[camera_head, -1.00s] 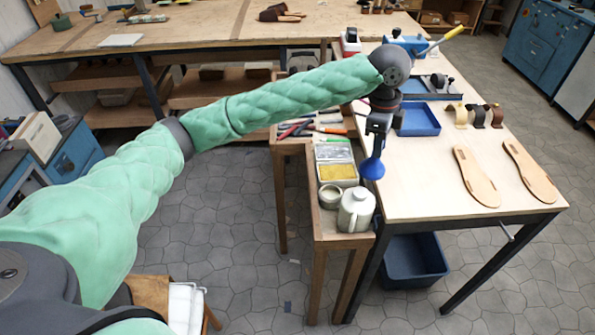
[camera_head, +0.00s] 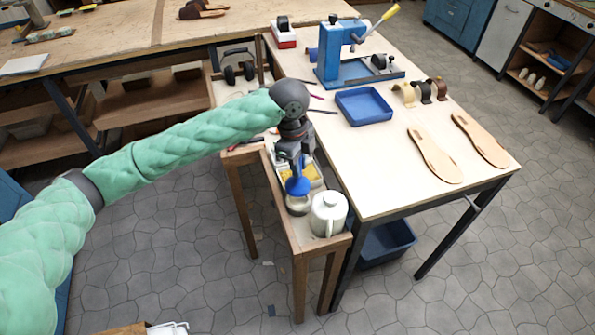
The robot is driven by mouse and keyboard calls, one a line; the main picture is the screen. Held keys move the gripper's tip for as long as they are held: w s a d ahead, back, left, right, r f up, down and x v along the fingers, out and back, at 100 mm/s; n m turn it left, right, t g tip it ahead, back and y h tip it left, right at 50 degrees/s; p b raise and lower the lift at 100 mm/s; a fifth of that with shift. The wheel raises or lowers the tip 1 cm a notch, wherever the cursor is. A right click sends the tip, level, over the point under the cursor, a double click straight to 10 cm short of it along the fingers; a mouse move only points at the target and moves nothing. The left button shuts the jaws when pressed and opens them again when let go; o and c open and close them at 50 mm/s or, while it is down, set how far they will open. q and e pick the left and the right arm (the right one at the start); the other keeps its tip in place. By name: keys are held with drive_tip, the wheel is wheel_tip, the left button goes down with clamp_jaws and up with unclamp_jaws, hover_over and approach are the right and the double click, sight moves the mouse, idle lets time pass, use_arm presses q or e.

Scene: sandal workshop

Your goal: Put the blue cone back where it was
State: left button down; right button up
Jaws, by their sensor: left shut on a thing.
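The blue cone (camera_head: 298,186) hangs below my left gripper (camera_head: 293,160), which is shut on it. In the head view the cone is just above or in front of a small round pot (camera_head: 299,204) on the narrow side shelf; I cannot tell whether they touch. The cone's lower part looks rounded and wide. The gripper and wrist hide part of the shelf behind them. My right gripper is not in view.
A white lidded jug (camera_head: 328,214) stands at the shelf's front end, close to the pot. A yellow-filled tray (camera_head: 311,174) lies behind. The worktable (camera_head: 380,185) holds a blue tray (camera_head: 363,106), a blue press (camera_head: 333,50) and two tan soles (camera_head: 434,156). A blue bin (camera_head: 387,246) sits below.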

use_arm(q)
drive_tip(key=shift+f+p, duration=0.55)
drive_tip(key=shift+f, duration=1.25)
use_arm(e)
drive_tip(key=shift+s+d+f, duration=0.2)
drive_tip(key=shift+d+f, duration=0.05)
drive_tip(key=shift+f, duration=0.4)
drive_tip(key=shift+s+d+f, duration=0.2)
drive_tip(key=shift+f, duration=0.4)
use_arm(q)
drive_tip(key=shift+f, duration=0.6)
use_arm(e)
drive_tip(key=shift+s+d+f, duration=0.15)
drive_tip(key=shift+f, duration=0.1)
use_arm(q)
drive_tip(key=c, duration=1.3)
unclamp_jaws()
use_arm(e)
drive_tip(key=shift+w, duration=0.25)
use_arm(q)
drive_tip(key=shift+r, duration=0.1)
